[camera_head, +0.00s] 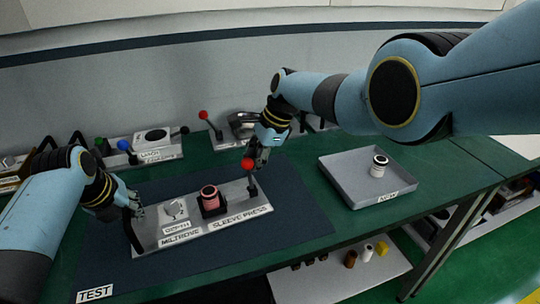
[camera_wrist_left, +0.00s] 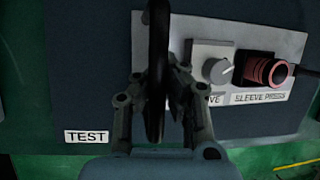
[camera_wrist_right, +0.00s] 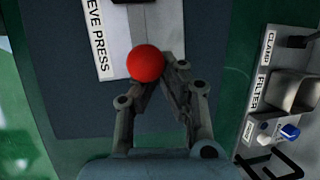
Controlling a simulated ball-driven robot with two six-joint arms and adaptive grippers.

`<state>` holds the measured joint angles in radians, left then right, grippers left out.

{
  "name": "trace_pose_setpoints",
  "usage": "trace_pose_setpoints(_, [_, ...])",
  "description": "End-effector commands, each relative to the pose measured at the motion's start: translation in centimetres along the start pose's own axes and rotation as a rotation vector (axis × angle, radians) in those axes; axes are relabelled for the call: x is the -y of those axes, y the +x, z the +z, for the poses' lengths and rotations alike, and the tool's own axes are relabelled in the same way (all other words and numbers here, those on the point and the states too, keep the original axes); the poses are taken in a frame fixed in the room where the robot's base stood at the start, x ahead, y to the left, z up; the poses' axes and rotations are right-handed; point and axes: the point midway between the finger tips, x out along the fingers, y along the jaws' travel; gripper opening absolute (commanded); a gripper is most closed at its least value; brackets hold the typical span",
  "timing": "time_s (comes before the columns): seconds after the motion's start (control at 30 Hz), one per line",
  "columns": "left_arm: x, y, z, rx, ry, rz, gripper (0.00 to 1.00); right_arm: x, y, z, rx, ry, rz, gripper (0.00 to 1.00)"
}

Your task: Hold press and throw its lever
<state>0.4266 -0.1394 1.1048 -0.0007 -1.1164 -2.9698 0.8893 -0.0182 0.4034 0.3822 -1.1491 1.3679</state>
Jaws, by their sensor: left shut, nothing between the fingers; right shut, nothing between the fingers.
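The sleeve press (camera_head: 200,228) is a pale panel on a dark mat, labelled SLEEVE PRESS. It carries a grey dial (camera_head: 175,208), a reddish cylinder (camera_head: 209,192) in a black holder, and a lever with a red ball (camera_head: 248,163) at its right end. A black upright handle (camera_wrist_left: 158,45) stands at its left end. My left gripper (camera_head: 137,207) is shut and empty right by this handle, which partly hides the fingers in the left wrist view. My right gripper (camera_head: 259,158) is shut and empty just beside the red ball, which overlaps its fingertips in the right wrist view (camera_wrist_right: 145,63).
A grey tray (camera_head: 340,180) at the right holds a small white-and-black cylinder (camera_head: 379,165). Behind the press stand a device with coloured knobs (camera_head: 152,148) and a red-knobbed unit (camera_head: 226,140). A TEST label (camera_head: 95,293) lies at the mat's front left.

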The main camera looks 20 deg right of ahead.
Motion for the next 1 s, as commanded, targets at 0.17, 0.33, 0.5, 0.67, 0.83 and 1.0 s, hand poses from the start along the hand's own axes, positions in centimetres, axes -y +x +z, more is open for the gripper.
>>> trace_pose_setpoints(0.17, [0.4, 0.0, 0.0, 0.0, -0.001, -0.007, 0.0, 0.1, 0.0, 0.4, 0.007, -0.001, 0.0, 0.0])
trace_pose_setpoints(0.33, [0.4, 0.0, 0.0, 0.0, -0.001, -0.007, 0.0, 0.3, -1.2, 0.2, 0.007, 0.0, -0.002, 0.0])
trace_pose_setpoints(0.5, [0.3, 0.0, 0.0, 0.0, -0.001, -0.005, 0.0, 0.6, -2.7, -0.1, 0.004, -0.001, -0.003, 0.0])
trace_pose_setpoints(0.67, [0.2, 0.0, 0.0, 0.0, -0.001, -0.004, 0.0, 0.8, -3.9, -0.3, 0.004, 0.0, -0.001, 0.0])
trace_pose_setpoints(0.83, [0.2, 0.0, 0.0, 0.0, 0.0, -0.003, 0.0, 0.9, -4.4, -0.3, 0.004, 0.0, 0.0, 0.0])
trace_pose_setpoints(1.0, [0.1, 0.0, 0.0, 0.0, 0.0, -0.003, 0.0, 0.9, -4.4, -0.4, 0.003, 0.0, 0.0, 0.0])
